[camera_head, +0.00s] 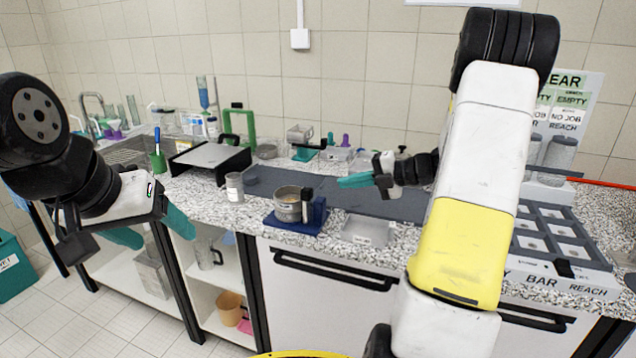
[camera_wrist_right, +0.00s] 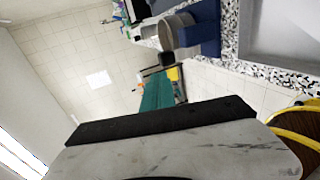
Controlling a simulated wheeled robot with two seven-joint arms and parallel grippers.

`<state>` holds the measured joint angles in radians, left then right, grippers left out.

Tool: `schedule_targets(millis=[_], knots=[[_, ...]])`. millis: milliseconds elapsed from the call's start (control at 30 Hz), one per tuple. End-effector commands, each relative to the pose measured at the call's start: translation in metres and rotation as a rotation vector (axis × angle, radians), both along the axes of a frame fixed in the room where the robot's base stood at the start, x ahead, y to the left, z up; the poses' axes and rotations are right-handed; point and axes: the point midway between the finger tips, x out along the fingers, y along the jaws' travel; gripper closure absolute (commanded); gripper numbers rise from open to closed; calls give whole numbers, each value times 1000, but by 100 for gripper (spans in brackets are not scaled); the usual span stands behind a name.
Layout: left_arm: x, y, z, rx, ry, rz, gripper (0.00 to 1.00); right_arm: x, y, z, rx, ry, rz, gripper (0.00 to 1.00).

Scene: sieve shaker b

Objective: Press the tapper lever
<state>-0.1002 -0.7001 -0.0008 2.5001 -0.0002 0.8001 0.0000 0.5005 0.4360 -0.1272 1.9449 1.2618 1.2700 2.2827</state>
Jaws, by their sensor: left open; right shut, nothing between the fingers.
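The sieve shaker (camera_head: 294,225) stands near the counter's front edge in the head view. It has a blue base, a round metal sieve pan (camera_head: 287,207) and a blue post (camera_head: 318,212) on its right. A black upright piece (camera_head: 306,195), which may be the tapper lever, stands between pan and post. My right gripper (camera_head: 345,182) is shut and empty, up and to the right of the shaker, apart from it.
A black-framed device (camera_head: 211,157) stands behind the cup. A compartmented rack (camera_head: 555,236) is at the right. Glassware and a sink are at the back left.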

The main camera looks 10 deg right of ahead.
Motion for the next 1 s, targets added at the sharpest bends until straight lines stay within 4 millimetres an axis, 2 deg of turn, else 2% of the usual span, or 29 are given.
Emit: schedule_targets(millis=[100,300,867,1000], knots=[[0,0,0,1,0,-1,31,-11,-18,5,-1,0,-4,100],[0,0,0,0,0,0,31,-20,-33,10,-1,1,-2,100],[0,0,0,0,0,0,31,-22,-34,10,0,1,-1,100],[0,0,0,0,0,0,31,-20,-37,0,28,-7,3,100]])
